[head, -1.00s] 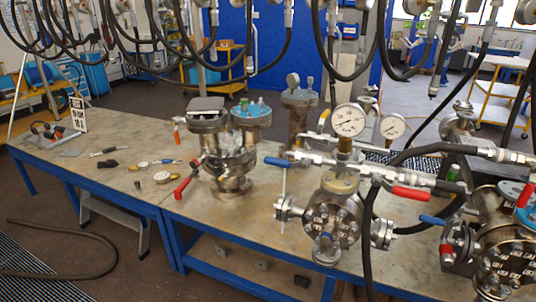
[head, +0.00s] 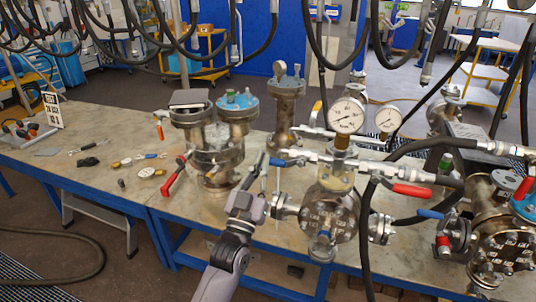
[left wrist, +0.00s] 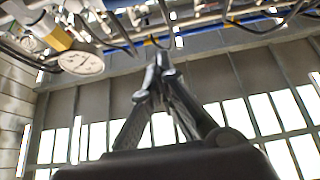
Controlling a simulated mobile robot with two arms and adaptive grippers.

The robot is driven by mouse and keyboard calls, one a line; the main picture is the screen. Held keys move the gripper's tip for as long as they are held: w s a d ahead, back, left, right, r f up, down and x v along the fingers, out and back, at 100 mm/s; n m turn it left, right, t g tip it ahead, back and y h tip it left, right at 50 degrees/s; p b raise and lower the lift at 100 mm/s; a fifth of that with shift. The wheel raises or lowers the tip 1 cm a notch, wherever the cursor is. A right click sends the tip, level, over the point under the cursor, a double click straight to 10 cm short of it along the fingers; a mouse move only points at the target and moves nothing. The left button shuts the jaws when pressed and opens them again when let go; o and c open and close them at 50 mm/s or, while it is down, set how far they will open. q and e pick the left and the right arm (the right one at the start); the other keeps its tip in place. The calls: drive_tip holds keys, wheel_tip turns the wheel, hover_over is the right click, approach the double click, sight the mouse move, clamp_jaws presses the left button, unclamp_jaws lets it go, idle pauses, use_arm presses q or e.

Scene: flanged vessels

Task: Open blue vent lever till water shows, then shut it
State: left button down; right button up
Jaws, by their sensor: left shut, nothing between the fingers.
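My left gripper (head: 260,165) reaches up from the bottom of the head view. Its fingers are together and empty, with the tips beside a small blue lever (head: 278,161) at the left end of the valve line on the gauge vessel (head: 330,211). I cannot tell whether the tips touch the lever. In the left wrist view the closed fingers (left wrist: 161,62) point up towards pipework. Another blue lever (head: 430,214) sits lower right; I cannot tell from labels which one is the vent. No water is visible. My right gripper is out of view.
Two gauges (head: 347,115) (head: 388,119) stand above the vessel. A red lever (head: 411,190) and black hoses lie to the right. A flanged vessel with a red handle (head: 174,176) stands left on the bench (head: 110,180). Hoses hang overhead.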

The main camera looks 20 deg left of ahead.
sight(280, 162)
use_arm(q)
drive_tip(key=w, duration=0.1)
drive_tip(key=w+f+p, duration=0.1)
drive_tip(key=w, duration=0.1)
drive_tip(key=w+f+p, duration=0.1)
drive_tip(key=shift+w, duration=0.3)
idle(0.3)
